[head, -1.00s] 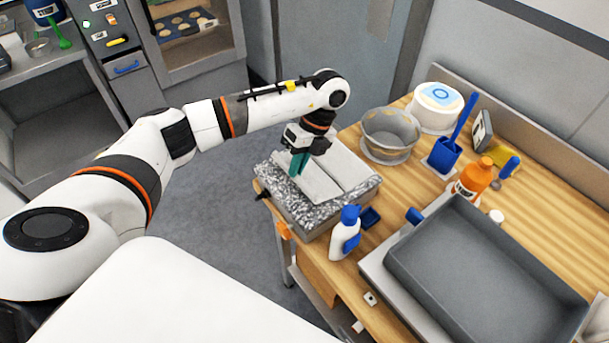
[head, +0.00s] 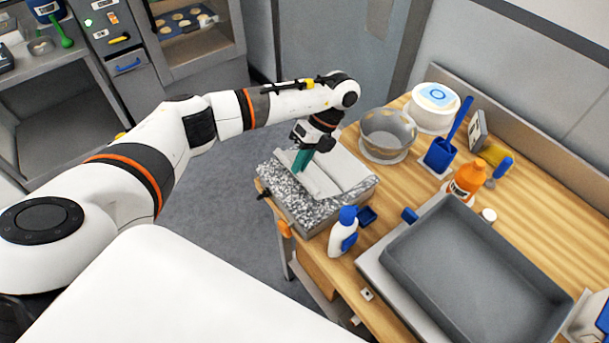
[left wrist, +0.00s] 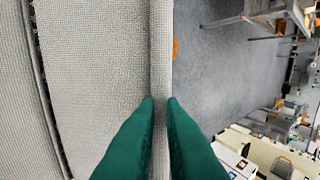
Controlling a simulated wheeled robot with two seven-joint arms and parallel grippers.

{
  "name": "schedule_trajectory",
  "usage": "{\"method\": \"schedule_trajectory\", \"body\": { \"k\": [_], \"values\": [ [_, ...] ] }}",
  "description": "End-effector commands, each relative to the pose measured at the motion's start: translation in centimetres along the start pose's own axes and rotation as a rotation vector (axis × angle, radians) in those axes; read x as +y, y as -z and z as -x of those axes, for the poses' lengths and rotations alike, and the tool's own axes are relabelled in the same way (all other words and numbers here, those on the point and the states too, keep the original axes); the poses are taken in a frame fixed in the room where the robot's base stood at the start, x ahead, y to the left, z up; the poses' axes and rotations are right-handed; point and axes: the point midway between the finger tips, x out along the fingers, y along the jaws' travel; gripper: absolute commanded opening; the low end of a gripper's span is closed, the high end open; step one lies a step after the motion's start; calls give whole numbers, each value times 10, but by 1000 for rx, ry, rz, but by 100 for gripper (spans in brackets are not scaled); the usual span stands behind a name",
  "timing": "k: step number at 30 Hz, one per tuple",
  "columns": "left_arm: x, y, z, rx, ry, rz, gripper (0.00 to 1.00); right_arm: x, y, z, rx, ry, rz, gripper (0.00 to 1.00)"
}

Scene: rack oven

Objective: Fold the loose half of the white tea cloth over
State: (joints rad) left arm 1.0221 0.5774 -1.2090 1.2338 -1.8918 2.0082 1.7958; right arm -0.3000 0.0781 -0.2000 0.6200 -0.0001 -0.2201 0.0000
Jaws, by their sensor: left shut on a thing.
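The white tea cloth (head: 345,172) lies on a speckled stone slab (head: 306,211) at the near left corner of the wooden bench. My left gripper (head: 301,167), with green fingers, is over the cloth's left part. In the left wrist view the fingers (left wrist: 160,108) are shut on a raised edge of the cloth (left wrist: 100,70). A dark gap and a fold line run along the cloth at the left of that view. The far side of the held part is hidden by the gripper in the head view. My right gripper is not in view.
A white spray bottle with blue top (head: 343,232) stands close in front of the slab. A grey bowl (head: 388,133) stands behind the cloth. A large dark grey tray (head: 400,267) fills the bench at right. Open floor (head: 215,240) lies left of the bench.

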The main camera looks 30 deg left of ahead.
Motion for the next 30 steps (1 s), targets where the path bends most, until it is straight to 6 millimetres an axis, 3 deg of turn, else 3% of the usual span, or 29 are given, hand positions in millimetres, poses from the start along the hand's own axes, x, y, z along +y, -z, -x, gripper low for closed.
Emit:
{"method": "schedule_trajectory", "body": {
  "k": [8,21,30],
  "values": [
    [0,0,0,0,6,0,0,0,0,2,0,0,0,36],
    [4,-1,13,0,126,-1,0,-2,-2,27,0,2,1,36],
    [5,0,12,1,140,0,0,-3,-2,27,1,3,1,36]
  ]
}}
